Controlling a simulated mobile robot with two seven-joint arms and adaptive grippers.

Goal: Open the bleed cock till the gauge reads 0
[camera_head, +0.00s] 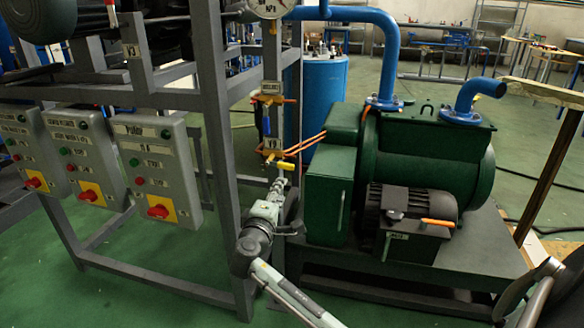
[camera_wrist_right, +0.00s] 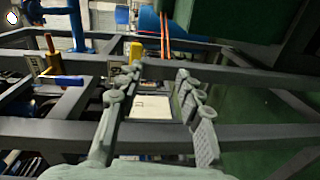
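The gauge (camera_head: 268,6) is cut off at the top edge of the head view, and its reading cannot be made out. Below it is a brass valve with a blue handle (camera_head: 266,124) pointing down. A lower yellow handle (camera_head: 284,165) sits under a small tag (camera_head: 273,146). I cannot tell which of these is the bleed cock. My right gripper (camera_head: 281,187) is just below the lower handle. In the right wrist view its fingers (camera_wrist_right: 160,85) are apart with nothing between them; a blue handle (camera_wrist_right: 63,81) lies to their left. My left gripper is not in view.
A grey steel frame (camera_head: 216,90) stands left of the valves, with control boxes (camera_head: 158,165) on it. A green pump (camera_head: 425,170) and its cabinet (camera_head: 329,195) stand close on the right. Orange lines (camera_head: 305,144) run from the valves toward the pump.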

